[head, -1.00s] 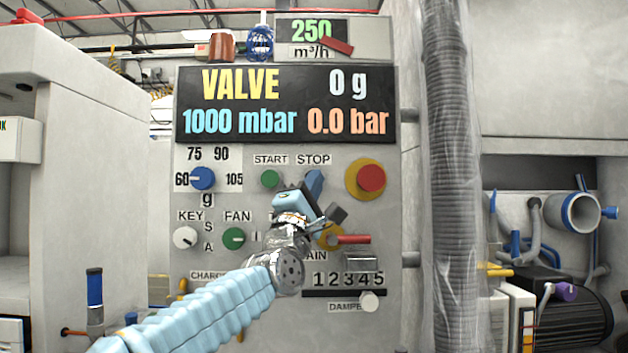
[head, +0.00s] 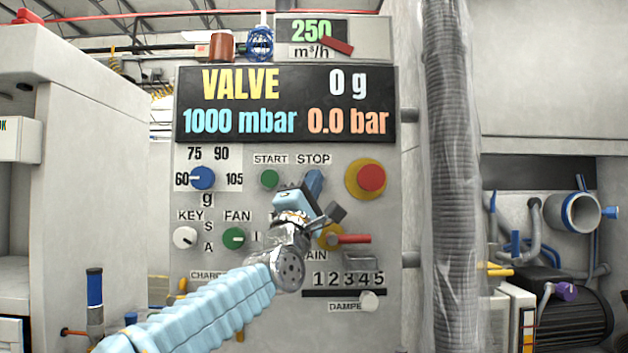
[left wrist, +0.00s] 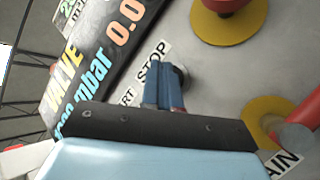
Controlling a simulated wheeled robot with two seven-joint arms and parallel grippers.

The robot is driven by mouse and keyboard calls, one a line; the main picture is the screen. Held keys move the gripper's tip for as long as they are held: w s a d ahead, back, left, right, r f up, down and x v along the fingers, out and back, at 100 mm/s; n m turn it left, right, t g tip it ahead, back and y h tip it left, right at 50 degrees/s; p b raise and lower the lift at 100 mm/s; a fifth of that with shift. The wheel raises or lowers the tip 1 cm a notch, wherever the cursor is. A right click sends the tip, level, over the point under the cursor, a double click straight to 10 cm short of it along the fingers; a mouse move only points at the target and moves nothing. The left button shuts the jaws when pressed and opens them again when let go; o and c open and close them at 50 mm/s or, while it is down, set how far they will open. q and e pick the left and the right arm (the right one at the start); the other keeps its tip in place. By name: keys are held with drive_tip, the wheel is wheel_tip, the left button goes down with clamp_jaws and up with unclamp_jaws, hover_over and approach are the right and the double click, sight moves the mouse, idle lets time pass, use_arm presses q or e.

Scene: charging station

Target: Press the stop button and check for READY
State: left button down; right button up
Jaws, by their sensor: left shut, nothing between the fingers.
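My left gripper (head: 315,180) is shut and empty, with its blue fingertips just below the STOP label (head: 313,159) on the grey panel. It hides the place of the stop button in the head view. In the left wrist view the shut fingers (left wrist: 164,85) point at a grey round stop button (left wrist: 182,75) beside the STOP label (left wrist: 153,61), partly covering it. I cannot tell whether they touch. The black display (head: 287,106) reads VALVE, 0 g, 1000 mbar and 0.0 bar. My right gripper is not in view.
A green start button (head: 269,179) is left of the fingers. A red mushroom button (head: 371,178) on a yellow ring is to the right. A red-handled valve (head: 352,239) is below right. A ribbed hose (head: 446,180) runs down the panel's right side.

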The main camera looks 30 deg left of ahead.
use_arm(q)
drive_tip(key=shift+w+a, duration=0.25)
drive_tip(key=shift+w, duration=0.15)
idle(0.5)
idle(0.3)
drive_tip(key=shift+s+d+b, duration=0.45)
drive_tip(key=shift+s+b, duration=0.25)
drive_tip(key=shift+s, duration=0.05)
drive_tip(key=s+d, duration=0.1)
drive_tip(key=s+b, duration=0.1)
drive_tip(key=s, duration=0.1)
drive_tip(key=s+d+b, duration=0.1)
drive_tip(key=shift+s+d, duration=0.15)
drive_tip(key=shift+d, duration=0.15)
